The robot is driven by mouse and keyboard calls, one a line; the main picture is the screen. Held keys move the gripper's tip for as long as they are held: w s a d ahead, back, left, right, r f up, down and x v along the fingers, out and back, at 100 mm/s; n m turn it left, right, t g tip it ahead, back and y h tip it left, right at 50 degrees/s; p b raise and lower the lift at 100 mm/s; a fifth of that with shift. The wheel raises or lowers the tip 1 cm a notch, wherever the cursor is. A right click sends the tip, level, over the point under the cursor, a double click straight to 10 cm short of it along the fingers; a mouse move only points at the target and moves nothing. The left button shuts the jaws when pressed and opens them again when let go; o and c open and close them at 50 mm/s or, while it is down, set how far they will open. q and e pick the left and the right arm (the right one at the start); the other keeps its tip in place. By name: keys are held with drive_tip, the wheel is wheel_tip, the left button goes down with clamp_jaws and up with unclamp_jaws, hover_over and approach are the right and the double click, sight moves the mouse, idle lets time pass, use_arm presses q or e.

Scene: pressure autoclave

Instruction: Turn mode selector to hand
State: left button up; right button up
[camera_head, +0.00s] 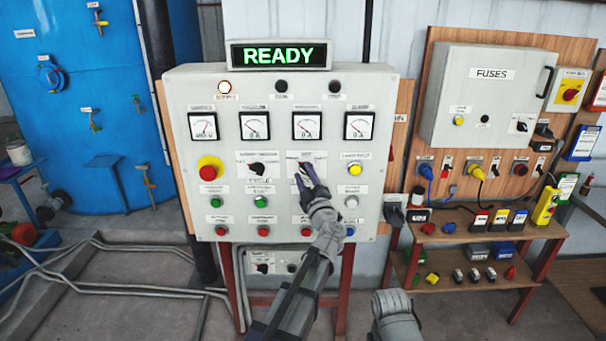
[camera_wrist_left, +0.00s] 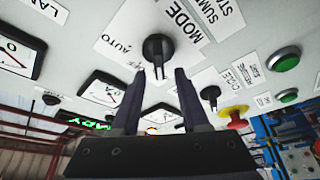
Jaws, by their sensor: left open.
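The mode selector is a black rotary knob (camera_wrist_left: 158,48) on a white label plate (camera_wrist_left: 120,42), seen in the wrist view. "MODE" and "AUTO" are readable on the plate, and a smaller word beside the knob looks like "OFF". The knob's narrow grip points down toward my gripper in that view. My left gripper (camera_wrist_left: 155,84) is open and empty, its two fingers just short of the knob, one to each side. In the head view my left gripper (camera_head: 308,178) covers most of the knob in front of the grey control panel (camera_head: 385,100).
A similar black selector (camera_head: 257,169) and a red emergency button (camera_head: 209,170) sit to the left. A yellow button (camera_head: 354,169) sits to the right. Gauges (camera_head: 307,125) run above and coloured buttons below. A lit sign (camera_head: 278,55) reads READY.

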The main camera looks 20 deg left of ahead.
use_arm(q)
drive_tip(key=b+v, duration=0.1)
drive_tip(key=v, duration=0.5)
drive_tip(key=shift+s, duration=0.2)
drive_tip(key=shift+w, duration=0.1)
drive_tip(key=w+d+f+m+t+h, duration=0.2)
drive_tip(key=d+m+t+h, duration=0.1)
drive_tip(key=d+m+h, duration=0.6)
drive_tip(key=s+d+f+m+g+h, duration=0.35)
drive_tip(key=f+m+g+h, duration=0.3)
drive_tip(key=f, duration=0.25)
drive_tip(key=s+a+f+m+g, duration=0.3)
drive_tip(key=s+f+g, duration=0.4)
drive_tip(key=s+f, duration=0.45)
drive_tip(key=s+a+f+n+g+y, duration=0.1)
drive_tip(key=s+a+f+g+y, duration=0.15)
drive_tip(key=s, duration=0.35)
drive_tip(key=s+a+f+g+y, duration=0.2)
drive_tip(key=s+a+g, duration=0.2)
drive_tip(key=s, duration=0.2)
drive_tip(key=s+d+m, duration=0.3)
drive_tip(key=s+d, duration=0.2)
drive_tip(key=d, duration=0.6)
drive_tip(key=shift+m+g+y, duration=0.3)
drive_tip(key=shift+m+y, duration=0.05)
drive_tip(key=shift+y, duration=0.05)
